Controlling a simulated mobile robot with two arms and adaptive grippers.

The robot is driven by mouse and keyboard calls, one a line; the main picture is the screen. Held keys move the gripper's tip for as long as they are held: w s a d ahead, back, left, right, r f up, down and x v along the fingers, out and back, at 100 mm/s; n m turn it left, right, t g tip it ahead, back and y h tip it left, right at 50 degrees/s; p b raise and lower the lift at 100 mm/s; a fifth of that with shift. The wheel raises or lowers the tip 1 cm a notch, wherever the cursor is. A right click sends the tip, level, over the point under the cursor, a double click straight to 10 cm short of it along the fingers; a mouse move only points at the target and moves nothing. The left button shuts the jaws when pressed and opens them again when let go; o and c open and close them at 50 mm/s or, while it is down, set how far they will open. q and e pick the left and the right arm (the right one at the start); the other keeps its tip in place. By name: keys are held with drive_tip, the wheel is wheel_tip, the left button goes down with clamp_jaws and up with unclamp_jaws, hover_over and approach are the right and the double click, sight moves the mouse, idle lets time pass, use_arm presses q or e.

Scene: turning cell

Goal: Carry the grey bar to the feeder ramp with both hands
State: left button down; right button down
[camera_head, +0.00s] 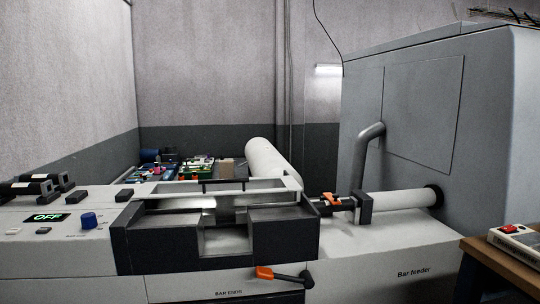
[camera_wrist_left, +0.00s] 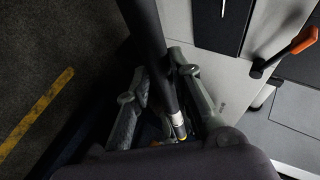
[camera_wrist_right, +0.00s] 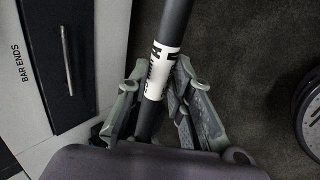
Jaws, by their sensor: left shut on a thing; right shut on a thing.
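The grey bar shows in the left wrist view (camera_wrist_left: 150,35) as a dark round rod with a light, yellowish band near its lower end. It also shows in the right wrist view (camera_wrist_right: 173,22), with a white printed label around it. My left gripper (camera_wrist_left: 160,78) is shut on the bar near that banded end. My right gripper (camera_wrist_right: 157,78) is shut on it at the label. The head view shows neither the grippers nor the bar. It shows the bar feeder (camera_head: 375,250) with dark sloped blocks (camera_head: 283,232) at its front, perhaps the ramp.
An orange-tipped lever (camera_head: 285,275) sticks out of the feeder front. A control panel with an OFF display (camera_head: 45,217) is at left. A tall grey cabinet (camera_head: 480,120) stands at right, with a wooden bench (camera_head: 490,258) before it. Dark floor (camera_wrist_left: 50,50) lies beside the machine.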

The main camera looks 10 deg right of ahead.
use_arm(q)
drive_tip(key=shift+w+r, duration=0.1)
drive_tip(key=shift+r, duration=0.15)
use_arm(e)
drive_tip(key=shift+r, duration=0.15)
